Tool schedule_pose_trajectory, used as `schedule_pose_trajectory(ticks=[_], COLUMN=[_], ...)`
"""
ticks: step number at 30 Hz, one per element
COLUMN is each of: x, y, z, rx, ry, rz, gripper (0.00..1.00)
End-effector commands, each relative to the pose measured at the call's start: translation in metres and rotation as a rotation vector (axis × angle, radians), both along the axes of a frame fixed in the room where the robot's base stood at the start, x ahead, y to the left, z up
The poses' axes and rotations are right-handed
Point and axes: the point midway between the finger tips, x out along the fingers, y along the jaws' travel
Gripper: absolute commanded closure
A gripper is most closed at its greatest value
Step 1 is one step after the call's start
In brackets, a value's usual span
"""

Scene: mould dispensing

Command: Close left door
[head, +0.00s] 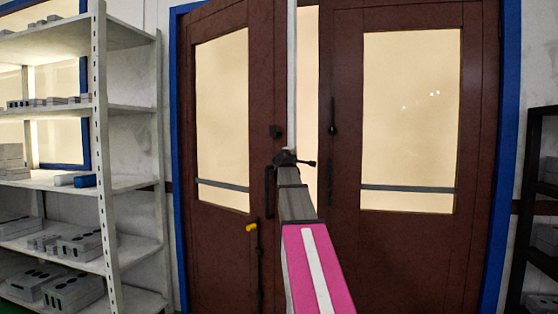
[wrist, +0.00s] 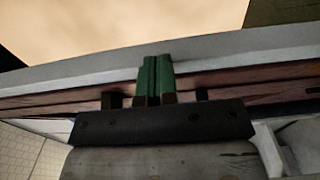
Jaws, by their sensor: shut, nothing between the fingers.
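The left door (head: 222,232) is dark brown with a cream glass pane. It stands ajar at an angle, with a bright gap between it and the right door (head: 410,255). A black handle (head: 269,190) is near its free edge. My gripper (head: 288,157) is in front of that free edge in the head view; its fingers are too small there to make out. In the wrist view my gripper's green fingers (wrist: 155,78) are together and empty, over a brown and grey band (wrist: 235,68). I cannot tell whether they touch it.
A blue frame (head: 506,140) surrounds the doors. A white shelf rack (head: 104,130) with grey boxes stands at the left, close to the door frame. A dark rack (head: 533,150) stands at the right edge.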

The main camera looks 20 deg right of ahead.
Motion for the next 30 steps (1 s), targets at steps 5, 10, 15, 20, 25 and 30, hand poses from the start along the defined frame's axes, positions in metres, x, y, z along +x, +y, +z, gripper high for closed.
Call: schedule_pose_trajectory(ticks=[5, 10, 15, 20, 25, 30], x=[0.041, 0.078, 0.114, 0.142, 0.161, 0.169], y=[-0.054, -0.101, -0.141, -0.168, -0.186, -0.194], z=[0.002, 0.002, 0.002, 0.002, 0.001, 0.000], rx=[0.001, 0.001, 0.001, 0.001, 0.001, 0.001], ry=[0.002, 0.001, 0.001, 0.000, 0.001, 0.001], rz=[-0.003, -0.003, -0.002, -0.001, -0.001, 0.000], gripper=[1.00, 1.00, 1.00, 1.00, 1.00, 1.00])
